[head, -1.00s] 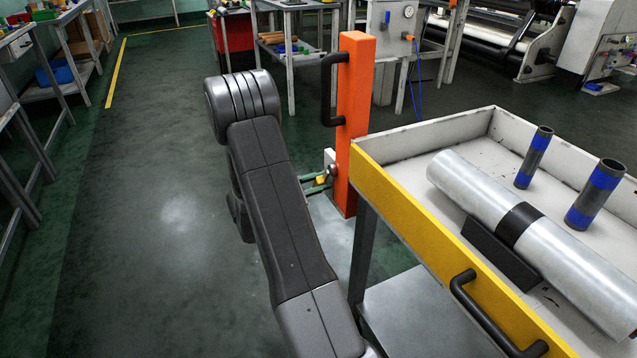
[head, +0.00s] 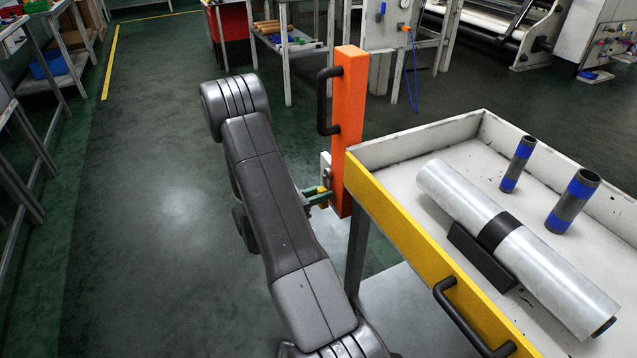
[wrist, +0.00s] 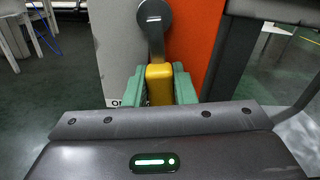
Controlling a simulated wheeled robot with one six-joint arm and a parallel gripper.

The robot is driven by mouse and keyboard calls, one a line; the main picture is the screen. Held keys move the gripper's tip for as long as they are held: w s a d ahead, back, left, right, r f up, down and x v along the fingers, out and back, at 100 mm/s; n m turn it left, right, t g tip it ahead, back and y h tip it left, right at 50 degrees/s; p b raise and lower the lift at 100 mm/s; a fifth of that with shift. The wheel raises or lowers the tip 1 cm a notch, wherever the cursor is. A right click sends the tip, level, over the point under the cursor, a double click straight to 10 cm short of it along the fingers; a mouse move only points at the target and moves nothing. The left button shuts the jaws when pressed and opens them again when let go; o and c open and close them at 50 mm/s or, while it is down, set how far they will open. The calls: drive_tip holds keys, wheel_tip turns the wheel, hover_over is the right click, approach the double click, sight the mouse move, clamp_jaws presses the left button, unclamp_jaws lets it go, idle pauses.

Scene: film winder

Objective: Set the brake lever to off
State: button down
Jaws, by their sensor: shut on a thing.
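The brake lever (wrist: 154,32) is a grey arm on a round pivot, hanging down to a yellow grip in the wrist view. It is mounted beside an orange post (head: 348,120), on a pale plate (wrist: 115,50). Part of a printed label shows low on the plate; the rest is hidden. My gripper (wrist: 160,88) has green fingers on both sides of the yellow grip and is shut on it. In the head view my gripper (head: 318,197) is small at the post's left side, partly behind my arm.
A yellow-fronted trolley (head: 430,255) stands right of the post, holding a silver roll (head: 450,195) and two dark tubes with blue bands (head: 572,200). A black handle (head: 322,102) juts left from the post. Floor to the left is clear.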

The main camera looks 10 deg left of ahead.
drive_tip(key=shift+s+d+r+n+p, duration=0.15)
drive_tip(key=shift+s+d+n+p, duration=0.2)
drive_tip(key=shift+n+p, duration=0.5)
drive_tip(key=shift+s+d+r+n+p, duration=0.15)
drive_tip(key=shift+s+n+p, duration=0.35)
drive_tip(key=shift+n, duration=0.55)
drive_tip(key=shift+w, duration=0.1)
drive_tip(key=c, duration=1.2)
unclamp_jaws()
drive_tip(key=shift+a, duration=0.1)
drive_tip(key=v, duration=1.3)
drive_tip(key=shift+s+a+p, duration=0.2)
drive_tip(key=shift+s+p, duration=0.1)
drive_tip(key=shift+p, duration=0.15)
drive_tip(key=x, duration=1.4)
drive_tip(key=shift+b, duration=0.4)
